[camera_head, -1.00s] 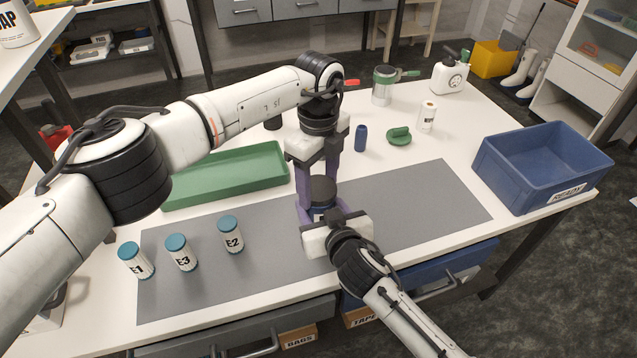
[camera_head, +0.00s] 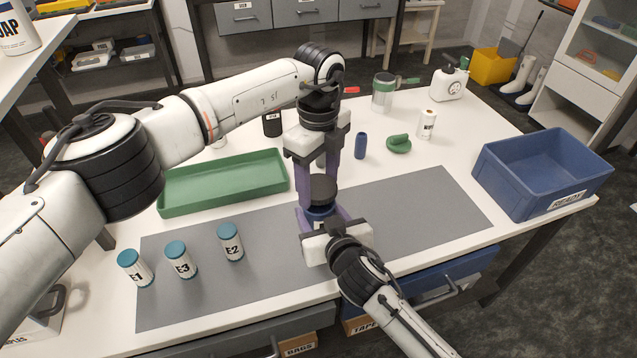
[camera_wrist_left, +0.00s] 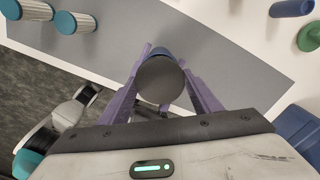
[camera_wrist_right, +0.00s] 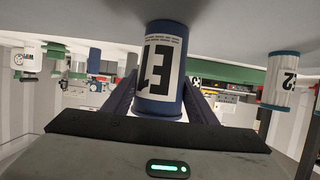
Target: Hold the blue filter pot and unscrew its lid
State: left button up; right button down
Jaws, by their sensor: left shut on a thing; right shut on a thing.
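The blue filter pot (camera_head: 319,214) stands on the grey mat with its black lid (camera_head: 321,187) on top. In the right wrist view the pot (camera_wrist_right: 161,104) appears upside down with a white label. My left gripper (camera_head: 317,180) reaches down from above, shut on the lid, which lies between its purple fingers in the left wrist view (camera_wrist_left: 160,80). My right gripper (camera_head: 322,222) comes from the front, shut on the pot's body. The fingers hide part of the seam, so I cannot tell whether the lid is loose.
Several teal-capped filters, including E3 (camera_head: 180,260), stand left on the mat (camera_head: 420,210). A green tray (camera_head: 225,185) is behind them. A blue crate (camera_head: 500,185) sits at the right. A blue cylinder (camera_head: 360,142) and green knob (camera_head: 399,143) stand behind. The mat's right part is clear.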

aim_at(318, 186)
pick_arm(q)
notch_tip(318, 186, up, 3)
jog(key=shift+r, duration=0.2)
pick_arm(e)
jog(key=c, duration=0.7)
grip_release()
jog(key=shift+o, duration=0.2)
